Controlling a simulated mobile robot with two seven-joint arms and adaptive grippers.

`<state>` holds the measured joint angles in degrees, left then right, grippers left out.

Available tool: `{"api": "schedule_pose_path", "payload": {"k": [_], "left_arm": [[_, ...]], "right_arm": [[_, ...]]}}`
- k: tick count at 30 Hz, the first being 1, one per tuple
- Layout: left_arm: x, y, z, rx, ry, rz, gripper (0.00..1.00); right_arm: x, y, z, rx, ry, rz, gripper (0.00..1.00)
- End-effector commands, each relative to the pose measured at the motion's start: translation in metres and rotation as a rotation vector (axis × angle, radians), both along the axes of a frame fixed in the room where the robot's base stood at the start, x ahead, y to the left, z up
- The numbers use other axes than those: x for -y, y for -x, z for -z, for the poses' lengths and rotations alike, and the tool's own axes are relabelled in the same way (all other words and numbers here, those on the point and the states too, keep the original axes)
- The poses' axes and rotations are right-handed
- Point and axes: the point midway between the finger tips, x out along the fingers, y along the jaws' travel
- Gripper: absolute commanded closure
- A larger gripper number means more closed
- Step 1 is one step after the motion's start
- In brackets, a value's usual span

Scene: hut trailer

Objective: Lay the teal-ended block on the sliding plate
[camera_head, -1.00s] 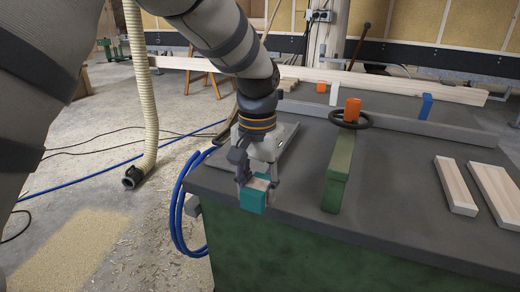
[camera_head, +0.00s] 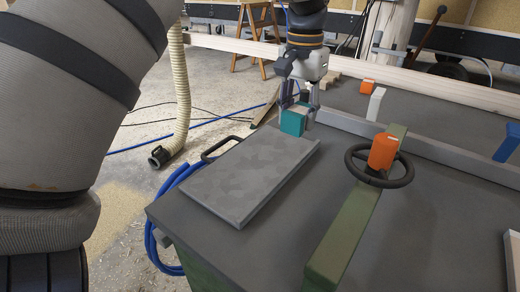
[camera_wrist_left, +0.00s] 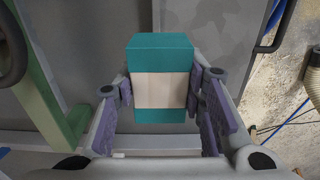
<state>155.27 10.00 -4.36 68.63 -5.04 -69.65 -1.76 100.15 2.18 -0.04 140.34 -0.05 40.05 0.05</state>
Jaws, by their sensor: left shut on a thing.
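The teal-ended block (camera_head: 293,120) is in my left gripper (camera_head: 298,108), near the far edge of the sliding plate. In the left wrist view the block (camera_wrist_left: 164,88) has teal ends and a pale wood middle, with a finger on each side. The sliding plate (camera_head: 240,178) is a flat grey slab with a dark handle (camera_head: 221,148) on its left side. Part of the plate (camera_wrist_left: 215,35) shows behind the block in the wrist view. I cannot tell how high the block is above it. My right gripper is out of view.
A green bar (camera_head: 345,230) with a black handwheel (camera_head: 380,168) and orange knob stands right of the plate. A grey rail (camera_head: 440,152) runs along the back. Blue hoses (camera_head: 165,205) hang at the table's left edge.

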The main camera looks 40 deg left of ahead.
Motion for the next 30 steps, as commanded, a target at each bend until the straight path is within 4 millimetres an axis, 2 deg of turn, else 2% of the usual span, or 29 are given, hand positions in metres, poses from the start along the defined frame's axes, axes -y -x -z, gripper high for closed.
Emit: {"api": "schedule_pose_path", "payload": {"k": [1,4,9,16,18,21,30], "left_arm": [[-0.009,0.010,-0.002,0.006,0.003,-0.001,0.96],[-0.026,0.024,0.011,0.005,0.003,-0.001,0.96],[-0.045,0.040,0.048,0.000,0.002,0.000,0.96],[-0.061,0.053,0.073,-0.002,0.002,-0.001,0.96],[-0.061,0.053,0.090,-0.006,0.001,0.002,0.96],[-0.061,0.052,0.104,-0.003,0.000,0.001,0.96],[-0.061,0.052,0.106,0.001,0.000,0.001,0.96]], "right_arm": [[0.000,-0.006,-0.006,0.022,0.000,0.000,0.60],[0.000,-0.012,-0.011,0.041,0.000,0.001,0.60],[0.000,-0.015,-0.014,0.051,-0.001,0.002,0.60],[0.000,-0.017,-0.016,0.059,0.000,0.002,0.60],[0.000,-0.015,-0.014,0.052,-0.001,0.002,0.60],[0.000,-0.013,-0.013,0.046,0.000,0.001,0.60],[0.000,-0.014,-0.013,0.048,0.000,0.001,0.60]]}}
